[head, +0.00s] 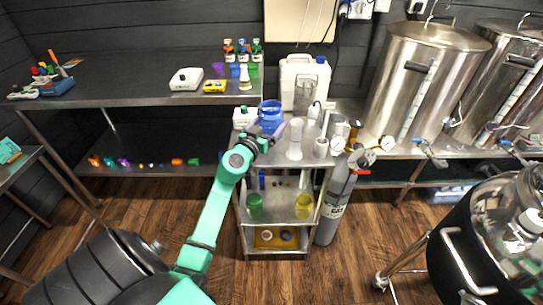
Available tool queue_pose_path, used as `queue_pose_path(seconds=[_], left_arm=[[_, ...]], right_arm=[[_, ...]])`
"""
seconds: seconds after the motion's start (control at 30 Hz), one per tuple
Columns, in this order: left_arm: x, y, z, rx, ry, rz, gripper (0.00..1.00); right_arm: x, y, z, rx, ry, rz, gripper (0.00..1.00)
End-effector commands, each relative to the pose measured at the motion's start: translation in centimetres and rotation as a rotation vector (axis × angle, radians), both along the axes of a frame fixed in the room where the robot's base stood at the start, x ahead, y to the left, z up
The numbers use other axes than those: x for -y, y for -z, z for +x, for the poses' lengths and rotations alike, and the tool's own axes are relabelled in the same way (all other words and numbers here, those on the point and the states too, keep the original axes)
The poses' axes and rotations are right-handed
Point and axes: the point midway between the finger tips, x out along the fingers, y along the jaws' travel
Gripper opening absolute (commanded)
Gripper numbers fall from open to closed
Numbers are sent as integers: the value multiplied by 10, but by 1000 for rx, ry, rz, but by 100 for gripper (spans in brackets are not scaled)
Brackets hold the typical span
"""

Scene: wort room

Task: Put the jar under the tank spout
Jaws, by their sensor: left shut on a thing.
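My left gripper (264,138) is over the top of the small steel cart, shut on a blue see-through jar (270,113). The jar looks upright at the cart's back left; whether it touches the surface I cannot tell. A large steel tank (423,82) stands on the bench to the right, with a spout (426,150) low on its front. A second steel tank (503,80) with its own spout (512,151) stands at the far right. The jar is well left of both spouts. My right gripper is not in view.
The cart (277,205) holds white bottles and a cup on top, and green and yellow containers below. A grey gas cylinder (339,200) stands at its right. A black vessel with a handle (462,262) fills the lower right. Wooden floor lies between.

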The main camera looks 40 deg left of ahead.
Motion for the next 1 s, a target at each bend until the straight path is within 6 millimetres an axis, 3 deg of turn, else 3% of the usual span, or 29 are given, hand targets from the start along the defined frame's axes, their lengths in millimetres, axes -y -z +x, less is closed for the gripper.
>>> queue_pose_path(seconds=[0.03,0.23,0.4,0.77,0.8,0.83,1.0], left_arm=[[0,28,0,1,1,2,12],[0,50,0,2,0,0,12],[0,83,0,2,0,2,12],[1,82,0,2,1,-2,12],[1,83,0,1,1,-2,96],[1,82,0,1,1,-1,100],[1,82,0,1,1,-1,100]], right_arm=[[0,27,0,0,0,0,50],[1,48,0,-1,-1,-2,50],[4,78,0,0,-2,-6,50],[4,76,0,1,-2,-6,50],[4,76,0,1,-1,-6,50],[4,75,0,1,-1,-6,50],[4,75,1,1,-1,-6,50]])
